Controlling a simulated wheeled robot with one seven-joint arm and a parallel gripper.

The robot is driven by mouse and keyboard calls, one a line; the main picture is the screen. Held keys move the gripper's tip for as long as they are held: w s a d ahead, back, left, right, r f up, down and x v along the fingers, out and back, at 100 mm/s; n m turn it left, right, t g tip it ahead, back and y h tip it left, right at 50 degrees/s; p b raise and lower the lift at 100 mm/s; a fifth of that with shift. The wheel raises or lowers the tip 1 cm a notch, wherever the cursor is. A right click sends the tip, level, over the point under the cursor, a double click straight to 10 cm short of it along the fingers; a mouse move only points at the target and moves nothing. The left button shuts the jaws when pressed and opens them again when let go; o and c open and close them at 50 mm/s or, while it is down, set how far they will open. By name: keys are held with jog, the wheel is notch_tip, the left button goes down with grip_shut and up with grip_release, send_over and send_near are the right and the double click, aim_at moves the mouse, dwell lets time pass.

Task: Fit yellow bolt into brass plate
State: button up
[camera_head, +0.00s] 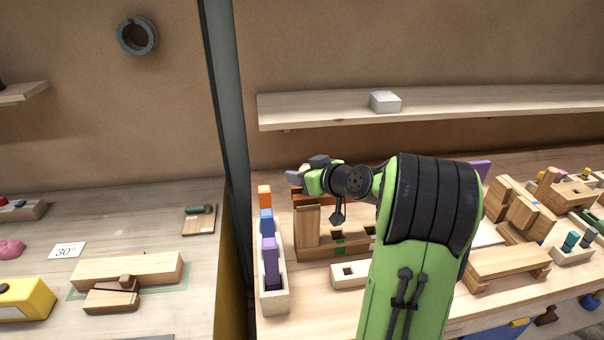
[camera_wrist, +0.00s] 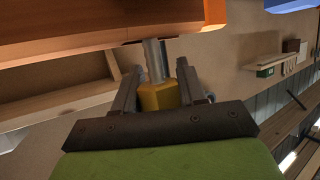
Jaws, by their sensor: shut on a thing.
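My gripper (camera_wrist: 157,80) is shut on the yellow bolt, whose yellow head (camera_wrist: 158,97) sits between the two fingers in the wrist view. The bolt's silver shank (camera_wrist: 153,58) points up to the underside of a large orange-brown wooden piece (camera_wrist: 85,35). A thin dark edge shows where the shank meets this piece; I cannot tell if the tip is inside a hole or only near it. In the head view my gripper (camera_head: 300,175) is above the left part of the right-hand bench, and the bolt is hidden there. I cannot make out the brass plate for certain.
A pale rack (camera_head: 274,299) with orange, blue and purple blocks stands below and left of my gripper. A wooden fixture (camera_head: 308,228) stands below it. A dark post (camera_head: 228,130) rises to the left. A shelf (camera_head: 450,104) with a white block (camera_head: 385,102) runs behind.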

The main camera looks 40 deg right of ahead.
jog(key=shift+f+b, duration=1)
jog(key=shift+b, duration=0.05)
jog(key=shift+r+p, duration=1.95)
jog(key=shift+r, duration=1.35)
jog(key=shift+b, duration=0.8)
jog(key=shift+f+b, duration=3.3)
jog(key=shift+b, duration=0.05)
jog(key=o, duration=1.3)
jog(key=shift+c, duration=0.2)
